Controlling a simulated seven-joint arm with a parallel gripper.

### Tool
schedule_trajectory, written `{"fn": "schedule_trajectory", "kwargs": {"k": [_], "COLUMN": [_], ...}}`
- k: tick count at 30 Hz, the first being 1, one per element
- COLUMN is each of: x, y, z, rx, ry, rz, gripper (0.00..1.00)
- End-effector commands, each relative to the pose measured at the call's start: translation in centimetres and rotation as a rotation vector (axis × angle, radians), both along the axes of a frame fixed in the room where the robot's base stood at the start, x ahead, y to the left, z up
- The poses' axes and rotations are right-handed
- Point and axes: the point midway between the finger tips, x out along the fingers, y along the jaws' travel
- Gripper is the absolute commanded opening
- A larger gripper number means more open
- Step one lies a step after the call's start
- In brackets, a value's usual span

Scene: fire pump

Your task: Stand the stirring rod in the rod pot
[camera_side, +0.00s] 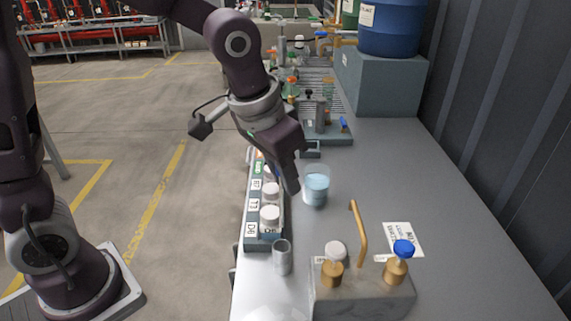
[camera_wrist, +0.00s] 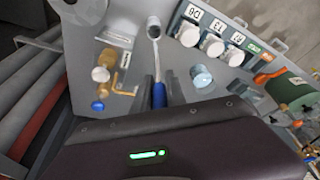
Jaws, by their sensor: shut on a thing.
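My gripper (camera_side: 292,186) is above the bench, left of the beaker in the side view. In the wrist view, my gripper (camera_wrist: 162,92) is shut on the blue handle of the stirring rod (camera_wrist: 159,94). Its thin metal shaft points away from the fingers and appears to line up with the rod pot (camera_wrist: 154,28). I cannot tell whether the tip is over, beside or in the pot. The rod pot (camera_side: 282,257) is a grey open cylinder standing upright near the bench's front left edge. The rod cannot be made out clearly in the side view.
A beaker of pale blue liquid (camera_side: 316,186) stands close right of my gripper. A labelled rack (camera_side: 262,240) of white-capped jars lies behind the pot. A block (camera_side: 365,300) with brass valves and a bent pipe is to its right. The bench's right side is mostly clear.

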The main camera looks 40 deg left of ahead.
Motion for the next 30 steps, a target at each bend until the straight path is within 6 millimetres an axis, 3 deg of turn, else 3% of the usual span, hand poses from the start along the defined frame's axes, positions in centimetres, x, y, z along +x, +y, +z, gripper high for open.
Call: {"fn": "schedule_trajectory", "kwargs": {"k": [21, 30], "x": [-0.1, 0.0], "y": [0.0, 0.0], "z": [-7.6, -9.6], "rx": [0.002, 0.001], "ry": [0.003, 0.000], "rz": [-0.003, -0.002], "gripper": [0.00, 0.00]}}
